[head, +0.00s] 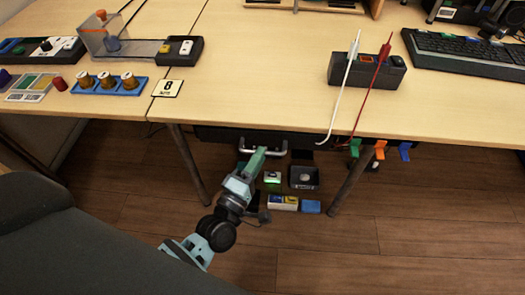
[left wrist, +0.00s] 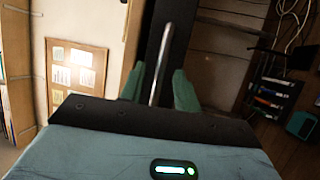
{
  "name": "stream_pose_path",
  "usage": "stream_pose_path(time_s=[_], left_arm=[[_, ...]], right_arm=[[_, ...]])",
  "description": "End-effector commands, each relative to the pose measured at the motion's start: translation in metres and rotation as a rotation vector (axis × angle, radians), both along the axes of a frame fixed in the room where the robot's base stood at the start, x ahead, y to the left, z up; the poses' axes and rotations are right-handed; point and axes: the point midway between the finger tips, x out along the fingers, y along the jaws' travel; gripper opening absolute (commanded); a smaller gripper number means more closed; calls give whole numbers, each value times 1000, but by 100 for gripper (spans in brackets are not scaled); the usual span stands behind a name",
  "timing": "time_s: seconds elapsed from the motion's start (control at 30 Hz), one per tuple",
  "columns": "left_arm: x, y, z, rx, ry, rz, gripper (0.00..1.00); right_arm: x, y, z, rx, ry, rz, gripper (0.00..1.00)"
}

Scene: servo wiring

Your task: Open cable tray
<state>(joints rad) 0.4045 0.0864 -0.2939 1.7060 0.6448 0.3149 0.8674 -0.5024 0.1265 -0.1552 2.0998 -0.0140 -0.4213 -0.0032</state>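The cable tray (head: 215,134) is a dark unit under the front edge of the wooden desk, largely hidden by the desktop. Its pale metal bar handle (head: 284,147) sticks out below the edge. My left gripper (head: 259,156) is at the handle. In the left wrist view, the handle (left wrist: 161,62) runs between the two green fingers of my left gripper (left wrist: 159,90), with a gap visible on each side. The fingers are apart. The dark tray front (left wrist: 184,20) is behind the bar. My right gripper is not in view.
Green, orange and blue clips (head: 380,149) hang at the desk edge to the right. A desk leg (head: 350,180) stands right of my gripper. Small boxes (head: 304,177) sit low beneath the desk. A dark block (head: 343,70) with white and red leads stands on the desk.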

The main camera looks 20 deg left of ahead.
Motion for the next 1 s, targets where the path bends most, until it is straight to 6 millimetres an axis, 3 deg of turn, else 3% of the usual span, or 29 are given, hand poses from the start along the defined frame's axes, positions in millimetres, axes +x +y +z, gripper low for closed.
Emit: stream_pose_path(time_s=[0.2, 0.57, 0.8, 1.0], left_arm=[[22, -2, 4, 0, 0, 1, 32], [27, -3, 4, 1, 1, 0, 32], [26, -3, 4, 1, 1, 0, 1], [26, -3, 4, 1, 1, 0, 0]], right_arm=[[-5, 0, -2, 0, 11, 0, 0], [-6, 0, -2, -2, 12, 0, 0], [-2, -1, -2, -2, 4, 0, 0], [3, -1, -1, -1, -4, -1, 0]])
